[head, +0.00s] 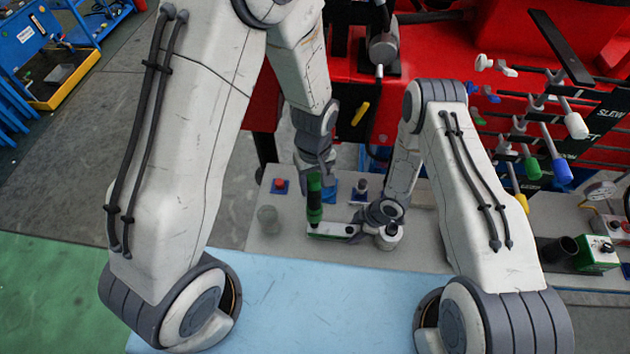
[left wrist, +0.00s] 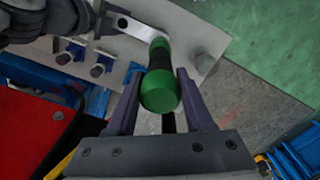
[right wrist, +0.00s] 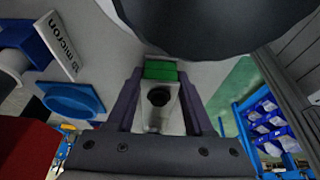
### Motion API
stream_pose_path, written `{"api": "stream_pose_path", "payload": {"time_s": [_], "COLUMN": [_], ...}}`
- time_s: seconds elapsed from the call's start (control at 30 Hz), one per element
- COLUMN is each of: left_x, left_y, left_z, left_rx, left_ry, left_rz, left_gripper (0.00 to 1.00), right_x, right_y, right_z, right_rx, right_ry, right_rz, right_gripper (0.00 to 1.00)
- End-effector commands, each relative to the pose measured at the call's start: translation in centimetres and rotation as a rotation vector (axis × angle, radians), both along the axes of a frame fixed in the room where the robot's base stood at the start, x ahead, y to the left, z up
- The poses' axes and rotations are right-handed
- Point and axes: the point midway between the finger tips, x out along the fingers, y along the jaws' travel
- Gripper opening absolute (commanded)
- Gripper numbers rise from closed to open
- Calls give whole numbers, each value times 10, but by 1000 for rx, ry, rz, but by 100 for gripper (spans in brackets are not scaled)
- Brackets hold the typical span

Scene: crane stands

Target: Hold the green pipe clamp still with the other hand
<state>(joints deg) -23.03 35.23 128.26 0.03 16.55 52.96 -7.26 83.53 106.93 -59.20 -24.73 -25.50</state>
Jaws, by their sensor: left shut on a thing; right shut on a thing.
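The green pipe clamp (head: 328,230), a light metal bar with a green edge, lies low over the grey bench top. My right gripper (head: 354,229) is shut on it from the right. In the right wrist view, the clamp's green block (right wrist: 160,71) and pale plate with a dark hole sit between the fingers. My left gripper (head: 314,176) is shut on a green-handled tool (head: 314,196), held upright with its lower end at the clamp's left end. In the left wrist view, the handle (left wrist: 160,92) hides the exact contact.
A grey cup-like cylinder (head: 268,219) and a red button on a blue base (head: 280,185) stand left of the tool. Coloured levers (head: 556,153) and a green-and-white box (head: 597,253) are at the right. A light blue surface (head: 330,305) is clear in front.

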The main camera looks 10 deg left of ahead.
Motion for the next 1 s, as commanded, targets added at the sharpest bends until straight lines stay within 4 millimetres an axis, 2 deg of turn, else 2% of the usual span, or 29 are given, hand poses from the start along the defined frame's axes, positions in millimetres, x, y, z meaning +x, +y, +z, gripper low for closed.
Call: {"api": "stream_pose_path", "payload": {"time_s": [0.4,1.0], "left_x": [1,1], "left_y": [0,0], "left_z": [-7,-8], "left_rx": [0,-1], "left_ry": [-1,-2], "left_rz": [0,0], "left_gripper": [0,0], "right_x": [1,1], "right_y": [0,0], "right_z": [1,1], "right_rx": [1,1], "right_ry": [-1,-1], "right_rz": [0,0], "right_gripper": [0,0]}}
